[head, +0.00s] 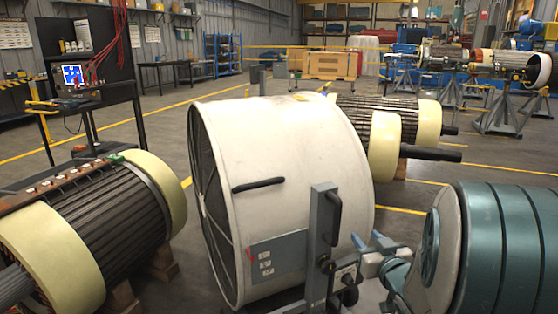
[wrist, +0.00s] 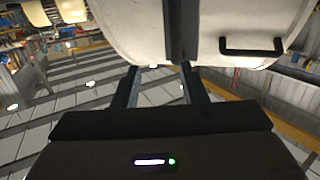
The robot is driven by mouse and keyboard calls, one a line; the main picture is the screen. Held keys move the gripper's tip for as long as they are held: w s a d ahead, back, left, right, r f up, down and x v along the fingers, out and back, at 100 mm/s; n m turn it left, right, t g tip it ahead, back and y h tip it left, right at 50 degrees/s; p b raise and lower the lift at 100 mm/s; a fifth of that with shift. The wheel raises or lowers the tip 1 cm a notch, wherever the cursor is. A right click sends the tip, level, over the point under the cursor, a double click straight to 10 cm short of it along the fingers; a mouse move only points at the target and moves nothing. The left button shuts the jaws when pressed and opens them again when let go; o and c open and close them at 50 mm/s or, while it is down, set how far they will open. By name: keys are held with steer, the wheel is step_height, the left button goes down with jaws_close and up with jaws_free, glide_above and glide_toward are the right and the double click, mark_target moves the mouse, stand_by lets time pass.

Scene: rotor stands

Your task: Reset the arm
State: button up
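My gripper (head: 371,243) is at the lower right of the head view, just right of the grey upright of a large white drum fan (head: 285,150). Its two bluish fingers point up and to the left. In the wrist view my gripper (wrist: 158,76) has its two fingers spread apart with nothing between the tips. The fan's pale shell (wrist: 130,25) and dark upright (wrist: 180,25) lie beyond the fingertips. I cannot tell whether the fingers touch the fan.
A rotor (head: 100,220) with cream end rings lies on wooden blocks at left. More rotors (head: 380,120) lie behind the fan. A black workstation (head: 95,75) stands at back left, a wooden crate (head: 331,65) at the back. Open floor shows left of the fan.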

steer(key=s+r+m+g+h+p, duration=0.1)
steer(key=s+r+g+h+p, duration=0.15)
steer(key=r+p, duration=0.4)
steer(key=s+r+m+g+h+p, duration=0.1)
steer(key=s+r+g+p, duration=0.2)
steer(key=r+p, duration=0.35)
steer(key=s+a+r+g+p, duration=0.4)
steer(key=s+r+p, duration=0.2)
steer(key=s, duration=0.2)
steer(key=s+a+r+g+y+p, duration=0.1)
steer(key=s+a+r+g+p, duration=0.3)
steer(key=s, duration=0.5)
step_height(320, 180, up, 2)
steer(key=a+p, duration=0.1)
steer(key=p, duration=0.2)
steer(key=shift+s+a, duration=0.2)
steer(key=shift+a, duration=0.1)
steer(key=shift+y, duration=0.25)
steer(key=shift+c, duration=0.3)
